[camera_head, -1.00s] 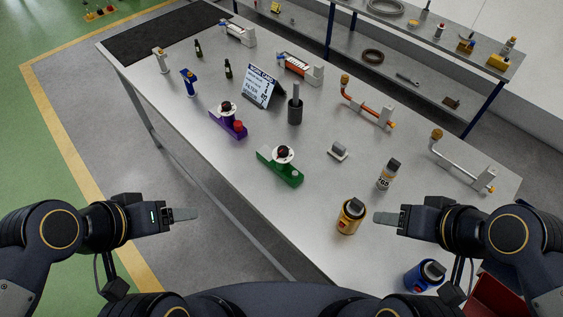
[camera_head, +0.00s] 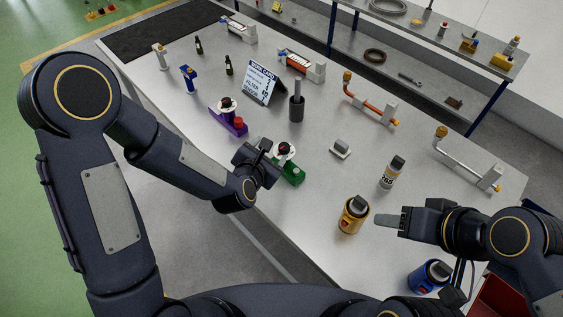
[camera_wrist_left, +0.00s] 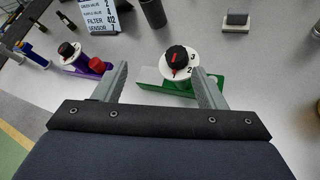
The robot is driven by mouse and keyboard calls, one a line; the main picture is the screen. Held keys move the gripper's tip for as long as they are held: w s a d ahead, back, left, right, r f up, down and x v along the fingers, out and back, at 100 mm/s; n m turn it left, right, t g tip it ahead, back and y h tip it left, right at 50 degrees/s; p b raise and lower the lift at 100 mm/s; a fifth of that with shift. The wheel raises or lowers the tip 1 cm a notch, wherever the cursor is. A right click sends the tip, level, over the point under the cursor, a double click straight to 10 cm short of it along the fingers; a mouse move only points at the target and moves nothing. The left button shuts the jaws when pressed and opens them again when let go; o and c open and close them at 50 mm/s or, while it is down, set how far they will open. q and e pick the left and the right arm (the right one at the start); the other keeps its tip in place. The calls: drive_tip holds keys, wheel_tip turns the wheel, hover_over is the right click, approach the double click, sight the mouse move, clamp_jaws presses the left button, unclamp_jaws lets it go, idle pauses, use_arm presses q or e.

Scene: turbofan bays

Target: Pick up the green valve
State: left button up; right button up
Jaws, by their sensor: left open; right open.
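The green valve (camera_head: 292,174) lies on the workbench near its front edge, partly covered by my left gripper in the head view. It has a green base and a white dial with a black and red knob. In the left wrist view the green valve (camera_wrist_left: 151,78) lies ahead of the left gripper (camera_wrist_left: 157,84), whose two fingers are apart with nothing held. The dial shows between the fingertips; I cannot tell if they touch it. In the head view the left gripper (camera_head: 268,158) is at the valve's left side. My right gripper (camera_head: 388,220) is held near the yellow can, empty.
The purple valve (camera_head: 229,122) sits to the left of the green one. A work card (camera_head: 262,84), a dark cup (camera_head: 296,107), a grey block (camera_head: 340,148), a spray can (camera_head: 392,173), a yellow can (camera_head: 352,215) and a blue can (camera_head: 428,275) stand around.

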sight(280, 157)
use_arm(q)
wheel_tip(280, 157, down, 6)
drive_tip(key=s+d+n+t+y, duration=0.1)
drive_tip(key=d+n, duration=0.2)
drive_tip(key=n, duration=0.3)
drive_tip(key=p+x, duration=0.1)
drive_tip(key=x, duration=0.6)
drive_tip(key=shift+w+a, duration=0.15)
drive_tip(key=shift+w, duration=0.1)
drive_tip(key=c, duration=1.2)
drive_tip(key=shift+r, duration=0.15)
drive_tip(key=shift+c, duration=0.6)
